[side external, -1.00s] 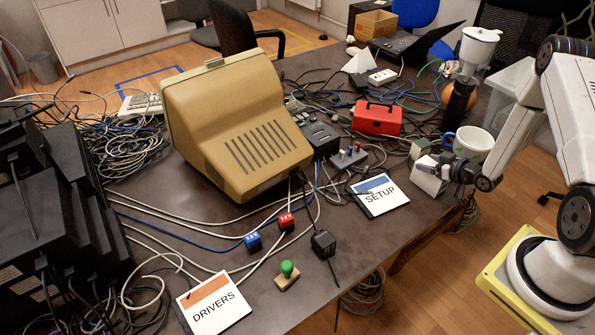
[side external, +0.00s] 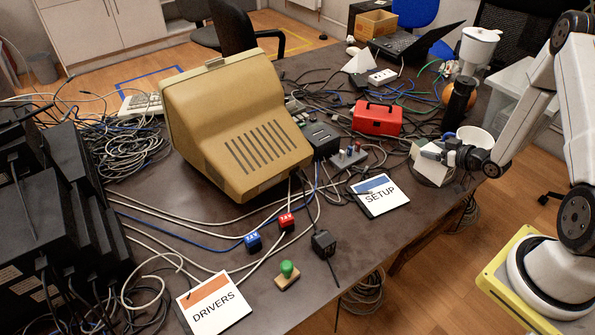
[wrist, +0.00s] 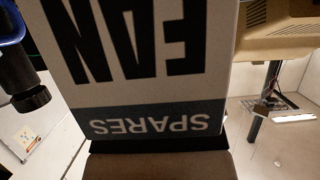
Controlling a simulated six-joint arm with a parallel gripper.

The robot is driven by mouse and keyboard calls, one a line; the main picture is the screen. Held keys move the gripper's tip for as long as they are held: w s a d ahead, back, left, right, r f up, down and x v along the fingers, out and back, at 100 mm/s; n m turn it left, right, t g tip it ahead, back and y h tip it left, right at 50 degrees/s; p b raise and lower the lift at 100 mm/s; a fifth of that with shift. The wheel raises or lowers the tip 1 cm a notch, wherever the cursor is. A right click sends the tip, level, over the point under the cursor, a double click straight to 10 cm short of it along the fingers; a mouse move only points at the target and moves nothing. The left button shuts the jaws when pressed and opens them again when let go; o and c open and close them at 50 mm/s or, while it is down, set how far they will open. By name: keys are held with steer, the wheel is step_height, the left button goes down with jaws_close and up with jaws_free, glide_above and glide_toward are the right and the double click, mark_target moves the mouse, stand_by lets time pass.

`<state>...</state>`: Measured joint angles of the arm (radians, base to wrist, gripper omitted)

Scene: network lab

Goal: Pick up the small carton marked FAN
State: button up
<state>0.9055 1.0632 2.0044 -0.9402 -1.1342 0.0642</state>
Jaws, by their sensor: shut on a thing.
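The small white carton (side external: 430,171) is at the right side of the table in the side external view. In the wrist view the carton (wrist: 140,55) fills the middle, with FAN and SPARES upside down on its near face. My gripper (side external: 444,155) is shut on the carton near its top, reaching in from the right. In the wrist view, a dark jaw lies across the lower edge of the carton. My gripper hides part of the carton in the side external view, and I cannot tell how far its base is above the table.
A white mug (side external: 482,137) stands close behind my gripper, and a tall black cylinder (side external: 458,103) stands beyond it. A red case (side external: 377,118), the SETUP card (side external: 380,195) and loose cables lie to the left. The table's right edge is near.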

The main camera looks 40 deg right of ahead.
steer(key=shift+r, duration=2.5)
steer(key=shift+w+a, duration=0.1)
